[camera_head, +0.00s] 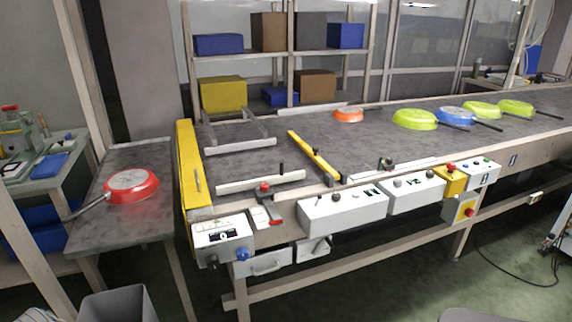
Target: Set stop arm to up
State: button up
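A yellow bar (313,154) with dark ends lies low and slanting across the conveyor belt (250,165), its near end by the front rail. A taller yellow panel (190,165) with a small handle stands along the belt's left end. No label shows which of these is the stop arm. A red-handled lever (267,198) sits on the front edge between the control boxes. My gripper is not in view.
White control boxes (343,209) with knobs line the conveyor front. An orange pan (348,115), a blue pan (455,115) and several green pans (415,120) lie on the belt. A red pan (131,186) rests on the left side table (125,227). A grey bin (118,305) stands at lower left.

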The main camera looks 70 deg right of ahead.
aim_at(312, 153)
jog(key=k, duration=0.5)
jog(key=z, duration=1.2)
jog(key=i, duration=0.1)
jog(key=z, duration=2.8)
